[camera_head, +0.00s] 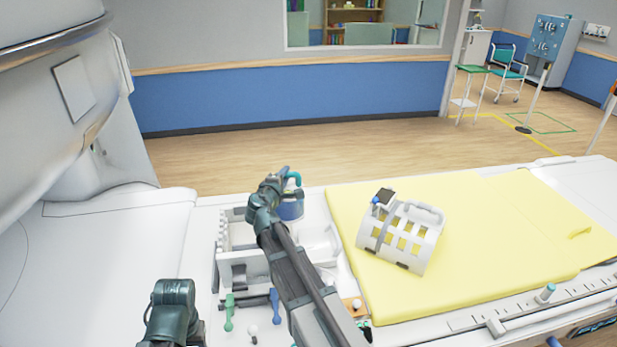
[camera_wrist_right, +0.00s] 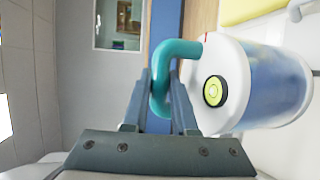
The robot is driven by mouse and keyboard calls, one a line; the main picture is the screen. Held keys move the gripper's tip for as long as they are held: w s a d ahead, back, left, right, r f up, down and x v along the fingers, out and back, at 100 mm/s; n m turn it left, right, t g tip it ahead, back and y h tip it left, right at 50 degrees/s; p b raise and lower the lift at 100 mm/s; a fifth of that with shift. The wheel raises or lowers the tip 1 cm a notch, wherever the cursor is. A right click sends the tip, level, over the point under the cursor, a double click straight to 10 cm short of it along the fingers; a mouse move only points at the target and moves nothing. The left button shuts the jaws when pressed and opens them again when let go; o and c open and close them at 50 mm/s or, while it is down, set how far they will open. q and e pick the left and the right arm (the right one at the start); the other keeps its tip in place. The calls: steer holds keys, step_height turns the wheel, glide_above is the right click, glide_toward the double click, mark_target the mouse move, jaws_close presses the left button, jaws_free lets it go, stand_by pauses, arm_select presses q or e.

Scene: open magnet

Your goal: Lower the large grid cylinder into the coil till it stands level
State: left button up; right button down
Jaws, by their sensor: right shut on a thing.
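The large cylinder (camera_head: 291,209) is white and blue with a teal loop handle on top. It stands roughly upright at the back of the white rack. In the right wrist view the cylinder (camera_wrist_right: 270,85) shows a white end cap with a round yellow-green label. My right gripper (camera_head: 284,181) is shut on the teal handle, which also shows between its fingers in the right wrist view (camera_wrist_right: 163,88). Whether the cylinder's base touches the rack is hidden. The coil (camera_head: 402,236), a white open cage, lies tilted on the yellow mat to the right. My left gripper's fingers are not visible.
The yellow mat (camera_head: 480,285) covers the bed right of the rack. The white rack (camera_head: 240,270) has compartments, with a green tool (camera_head: 229,312) and a blue tool (camera_head: 275,305) in front. The scanner housing (camera_head: 60,120) stands at the left. Bare mat surrounds the coil.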

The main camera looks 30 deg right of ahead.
arm_select(q)
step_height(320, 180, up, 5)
steer(key=p, duration=0.3)
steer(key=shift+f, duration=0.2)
arm_select(e)
steer(key=w+a+r+n+y, duration=0.1)
steer(key=w+a+r, duration=0.2)
steer(key=a, duration=0.4)
steer(key=shift+r+t, duration=0.4)
steer(key=shift+r, duration=0.45)
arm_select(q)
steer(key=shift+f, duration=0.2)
arm_select(e)
steer(key=shift+f, duration=0.2)
arm_select(q)
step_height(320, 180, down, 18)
steer(key=b, duration=1.8)
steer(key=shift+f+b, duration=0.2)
steer(key=shift+b, duration=0.1)
arm_select(e)
step_height(320, 180, down, 18)
steer(key=shift+f, duration=0.2)
steer(key=shift+s+a, duration=0.1)
steer(key=shift+s, duration=0.1)
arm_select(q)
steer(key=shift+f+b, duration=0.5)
arm_select(e)
steer(key=shift+f, duration=0.5)
